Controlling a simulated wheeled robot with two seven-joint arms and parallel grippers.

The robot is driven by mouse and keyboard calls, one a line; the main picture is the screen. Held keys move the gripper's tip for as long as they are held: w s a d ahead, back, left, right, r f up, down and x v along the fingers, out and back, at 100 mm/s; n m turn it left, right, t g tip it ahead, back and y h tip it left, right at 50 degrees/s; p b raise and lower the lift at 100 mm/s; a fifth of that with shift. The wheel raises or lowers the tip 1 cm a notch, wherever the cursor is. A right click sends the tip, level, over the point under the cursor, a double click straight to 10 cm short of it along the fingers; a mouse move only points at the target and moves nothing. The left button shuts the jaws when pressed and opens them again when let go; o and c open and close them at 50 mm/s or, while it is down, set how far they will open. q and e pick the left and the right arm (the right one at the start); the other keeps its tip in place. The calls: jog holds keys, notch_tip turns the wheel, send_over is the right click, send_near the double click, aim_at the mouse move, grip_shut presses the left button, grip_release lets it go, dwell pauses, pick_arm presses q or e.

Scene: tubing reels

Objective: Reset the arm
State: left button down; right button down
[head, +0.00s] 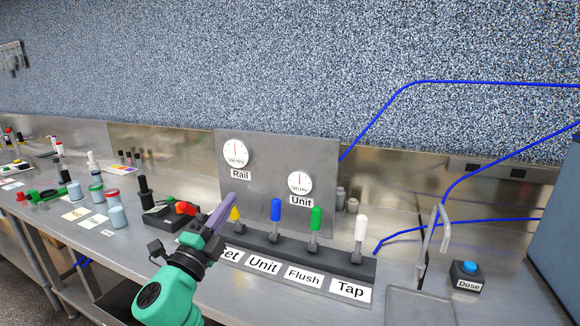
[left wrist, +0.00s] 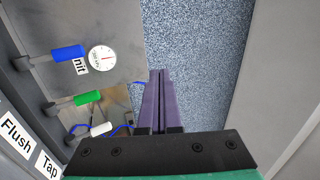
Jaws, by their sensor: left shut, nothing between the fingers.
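My left arm comes in from the bottom left in the head view. Its left gripper (head: 228,202) has purple fingers pressed together with nothing between them. The fingertips overlap the yellow lever (head: 235,214) in the picture; I cannot tell whether they touch. In the left wrist view the shut purple fingers (left wrist: 159,95) point toward the speckled wall, with the blue lever (left wrist: 68,53) and green lever (left wrist: 88,98) to their left. My right gripper does not show.
A dark valve base (head: 340,262) carries yellow, blue, green and white levers. Two gauges (head: 300,183) stand behind it on a metal panel. A sink, tap (head: 433,235) and Dose button (head: 469,267) are at right. Bottles and jars (head: 117,216) crowd the left bench.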

pick_arm(q)
jog(key=s+a+f+n+g+y, duration=0.4)
jog(key=a+f+n+y, duration=0.15)
jog(key=f+n, duration=0.35)
jog(key=s+a+f+n+g+y, duration=0.35)
jog(key=a+f+n, duration=0.25)
jog(key=f, duration=0.5)
jog(key=s+d+f+n+g+h, duration=0.1)
jog(key=s+f+n+g, duration=0.1)
jog(key=s+f+g, duration=0.5)
jog(key=s+d+f+n+g+h, duration=0.1)
jog(key=s+f+n+g, duration=0.2)
jog(key=s+f, duration=1.05)
jog(key=f, duration=0.7)
jog(key=s+f, duration=0.2)
jog(key=f, duration=0.8)
jog(key=s+a+f+g, duration=0.2)
jog(key=s+a+f, duration=0.1)
jog(key=s+f, duration=1.2)
jog(key=shift+s+a+f+m+y, duration=0.2)
jog(key=shift+s+m+y, duration=0.15)
jog(key=shift+s, duration=0.75)
